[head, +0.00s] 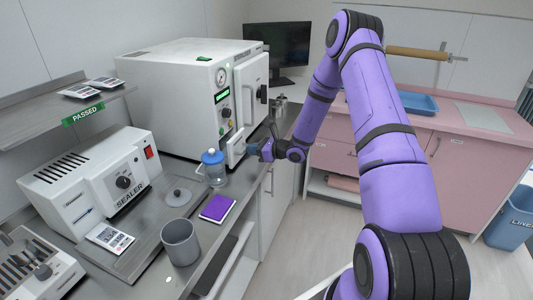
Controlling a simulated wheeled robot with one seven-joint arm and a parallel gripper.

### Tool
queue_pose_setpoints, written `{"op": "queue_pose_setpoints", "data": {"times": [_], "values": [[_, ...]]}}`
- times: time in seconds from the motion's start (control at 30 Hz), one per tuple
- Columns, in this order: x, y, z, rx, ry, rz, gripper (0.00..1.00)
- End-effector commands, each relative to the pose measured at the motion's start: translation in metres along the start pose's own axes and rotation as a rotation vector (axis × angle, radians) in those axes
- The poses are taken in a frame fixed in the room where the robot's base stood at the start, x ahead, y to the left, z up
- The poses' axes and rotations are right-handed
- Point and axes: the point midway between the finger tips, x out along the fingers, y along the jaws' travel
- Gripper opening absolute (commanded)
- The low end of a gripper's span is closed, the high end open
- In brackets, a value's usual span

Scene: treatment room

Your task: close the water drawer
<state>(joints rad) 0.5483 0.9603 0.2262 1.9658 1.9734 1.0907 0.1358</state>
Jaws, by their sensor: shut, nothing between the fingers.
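The white autoclave (170,100) stands on the steel counter, with its door (250,92) at its front right. Low on its front, a small white drawer (236,147) stands out from the body; I take it to be the water drawer. My gripper (253,149) is shut and empty, right at the drawer's front at its right side. I cannot tell whether the fingers touch it. The arm comes in from the right, and the fingertips are small in this view.
A blue-lidded clear jar (214,168) stands just below the drawer. A purple pad (218,208), a grey cup (181,242) and a grey lid (178,197) lie nearer. The sealer (95,180) is at left. Floor (310,225) right of the counter is clear.

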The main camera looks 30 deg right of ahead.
Motion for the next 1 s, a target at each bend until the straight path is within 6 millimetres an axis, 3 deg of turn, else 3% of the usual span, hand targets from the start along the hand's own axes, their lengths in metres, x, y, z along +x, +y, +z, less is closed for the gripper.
{"op": "queue_pose_setpoints", "data": {"times": [0.13,0.33,0.8,1.0], "values": [[0.021,0.0,0.004,0.0,-0.001,0.001,0.0],[0.035,-0.001,0.008,-0.001,-0.001,0.0,0.0],[0.04,-0.001,0.011,-0.002,-0.007,0.001,0.0],[0.032,-0.006,0.013,-0.003,-0.007,0.002,0.0]]}}
